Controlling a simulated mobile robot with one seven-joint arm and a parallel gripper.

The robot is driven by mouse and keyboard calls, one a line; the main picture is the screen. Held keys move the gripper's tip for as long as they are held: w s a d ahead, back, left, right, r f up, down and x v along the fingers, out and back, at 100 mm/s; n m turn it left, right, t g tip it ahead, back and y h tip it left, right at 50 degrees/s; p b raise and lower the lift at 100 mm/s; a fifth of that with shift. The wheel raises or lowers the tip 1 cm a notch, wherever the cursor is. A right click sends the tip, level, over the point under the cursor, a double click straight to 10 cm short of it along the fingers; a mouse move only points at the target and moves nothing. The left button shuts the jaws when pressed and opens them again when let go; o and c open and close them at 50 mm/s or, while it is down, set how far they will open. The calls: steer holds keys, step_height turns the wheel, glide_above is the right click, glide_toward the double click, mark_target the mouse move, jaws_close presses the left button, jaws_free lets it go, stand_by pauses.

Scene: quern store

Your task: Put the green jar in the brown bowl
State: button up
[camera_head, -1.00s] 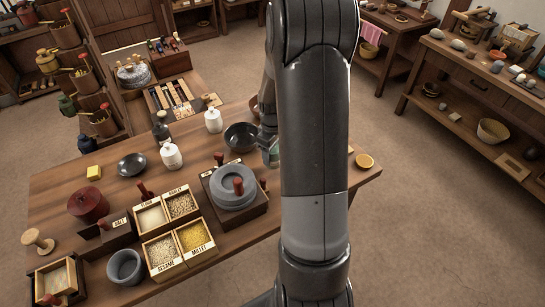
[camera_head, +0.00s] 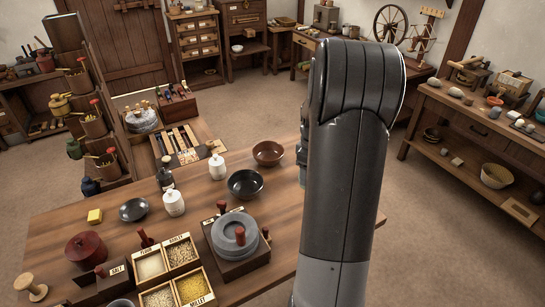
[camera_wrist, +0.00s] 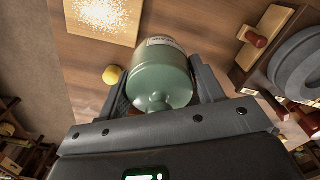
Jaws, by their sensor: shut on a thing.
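The green jar (camera_wrist: 160,78) is between the two fingers of my gripper (camera_wrist: 163,85) in the wrist view. The gripper is shut on it, and a pale label band shows on the jar. In the head view my arm hides the jar and most of the gripper. The brown bowl (camera_head: 268,147) stands at the far edge of the table, left of my arm, and looks empty. I cannot make out the brown bowl in the wrist view.
A black bowl (camera_head: 245,184) stands just in front of the brown bowl. White jars (camera_head: 217,167) and a dark bottle (camera_head: 165,178) are to its left. A grey quern (camera_head: 236,232) and grain boxes (camera_head: 191,287) fill the front. Bare table (camera_head: 205,197) lies between.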

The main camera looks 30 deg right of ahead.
steer(key=w+d+r, duration=0.2)
steer(key=w+d, duration=0.2)
steer(key=w, duration=0.5)
steer(key=w+d+r, duration=0.1)
steer(key=w+d, duration=0.3)
steer(key=w, duration=0.4)
steer(key=w+a+f, duration=0.7)
steer(key=w+f, duration=0.2)
steer(key=f, duration=0.1)
steer(key=shift+w+f+n, duration=0.15)
steer(key=shift+f+n, duration=0.15)
steer(key=shift+n, duration=0.1)
steer(key=shift+a+f, duration=0.1)
steer(key=shift+f, duration=0.5)
steer(key=o, duration=1.3)
steer(key=shift+o, duration=0.2)
steer(key=shift+r, duration=0.1)
